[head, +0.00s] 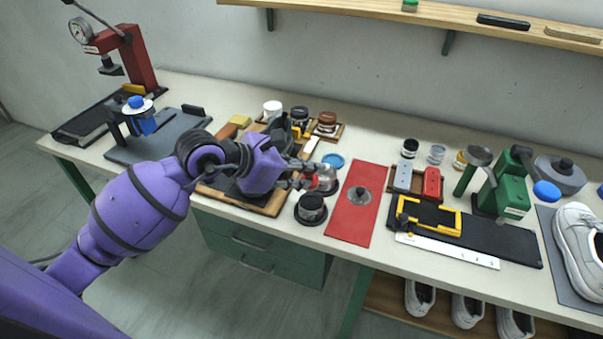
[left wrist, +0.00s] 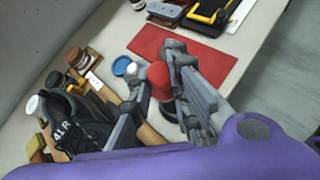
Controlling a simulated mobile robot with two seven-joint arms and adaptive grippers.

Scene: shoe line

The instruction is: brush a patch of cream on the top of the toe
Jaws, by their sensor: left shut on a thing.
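A dark shoe marked 41R (left wrist: 85,122) lies on a wooden-edged tray at the left of the left wrist view; in the head view my arm hides most of it. My left gripper (head: 304,178) is shut on a red-topped tool (left wrist: 158,78), seen between the fingers in the left wrist view. Its lower end is hidden there, so I cannot tell whether cream is on it. A silvery pot (head: 327,182) stands right by the fingertips. A blue lid (head: 333,161) lies just behind it. My right gripper is not in view.
A dark round pot (head: 311,208) stands close in front of the gripper. A red mat (head: 349,222) lies to the right. Several jars, including a white-topped one (head: 272,109), stand behind the tray (head: 268,208). A green press (head: 506,190) stands farther right.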

